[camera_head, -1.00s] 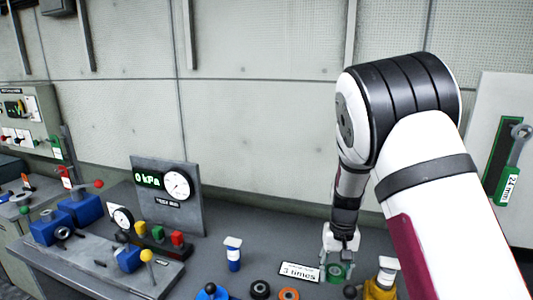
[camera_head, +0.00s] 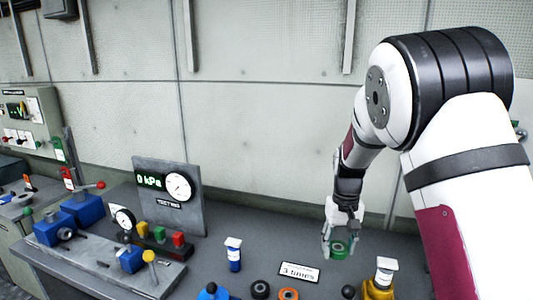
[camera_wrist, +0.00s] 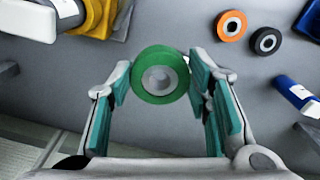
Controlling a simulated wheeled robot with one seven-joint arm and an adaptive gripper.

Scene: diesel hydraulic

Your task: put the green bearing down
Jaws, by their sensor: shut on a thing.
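The green bearing (camera_head: 339,248) is a ring with a pale hub. My gripper (camera_head: 340,240) is shut on it, above the grey bench top at the right of the head view. In the wrist view the green bearing (camera_wrist: 160,75) sits between the teal pads of my gripper (camera_wrist: 163,82), near the fingertips. The head view does not clearly show the gap between the bearing and the bench.
An orange bearing (camera_head: 289,294) and a black bearing (camera_head: 260,289) lie nearer the front. A white card (camera_head: 299,272), blue bottle (camera_head: 233,255) and yellow container (camera_head: 382,280) stand nearby. A gauge panel (camera_head: 168,195) stands left.

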